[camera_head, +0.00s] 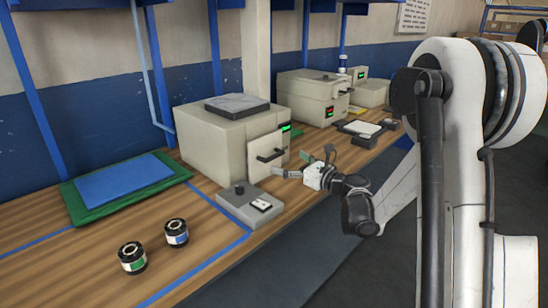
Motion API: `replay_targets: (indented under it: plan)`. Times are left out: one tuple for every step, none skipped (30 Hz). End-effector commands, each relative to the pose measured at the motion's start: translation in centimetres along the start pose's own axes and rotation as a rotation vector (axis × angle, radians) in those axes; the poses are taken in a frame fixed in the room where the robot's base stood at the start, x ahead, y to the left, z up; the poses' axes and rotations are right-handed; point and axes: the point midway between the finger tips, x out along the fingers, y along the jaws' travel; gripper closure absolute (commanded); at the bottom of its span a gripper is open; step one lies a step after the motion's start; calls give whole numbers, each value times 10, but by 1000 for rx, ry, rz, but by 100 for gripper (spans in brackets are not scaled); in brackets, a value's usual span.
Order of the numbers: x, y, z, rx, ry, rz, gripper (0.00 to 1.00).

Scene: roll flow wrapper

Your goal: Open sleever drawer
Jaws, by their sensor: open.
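A beige box-shaped machine (222,140) stands on the wooden bench. Its front has a pale drawer-like panel (268,145) with a dark bar handle (270,155) and a green display above. No label shows that names it the sleever. I cannot tell whether the panel stands out from the body. My gripper (297,165) is open, just right of the handle, with its fingers pointing left toward the panel. It holds nothing that I can see. I cannot tell whether a fingertip touches the handle.
A grey control box (249,206) with a knob sits in front of the machine. Two rolls, one green-banded (132,258) and one blue-banded (177,233), stand front left. A blue pad on a green mat (72,210) lies left. A second beige machine (312,98) stands farther back.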

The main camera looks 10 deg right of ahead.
Motion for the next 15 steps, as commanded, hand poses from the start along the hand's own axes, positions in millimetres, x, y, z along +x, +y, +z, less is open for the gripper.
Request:
replay_targets:
  plan:
    - [10,1,0,0,0,3,2]
    - [16,1,-1,0,0,3,2]
    - [23,1,-1,0,0,2,2]
    - [28,1,-1,0,0,2,2]
    - [33,0,-1,0,0,2,2]
    - [39,1,-1,0,0,2,2]
    - [44,1,-1,0,1,2,2]
    - [48,1,-1,-1,1,1,2]
    - [52,0,0,0,1,1,2]
    - [55,0,0,-1,1,1,2]
    - [58,0,0,-1,1,1,2]
    - [61,0,0,-1,1,1,2]
    - [63,0,0,-1,1,1,2]
    - [65,0,0,-1,1,1,2]
    - [66,0,0,-1,1,0,2]
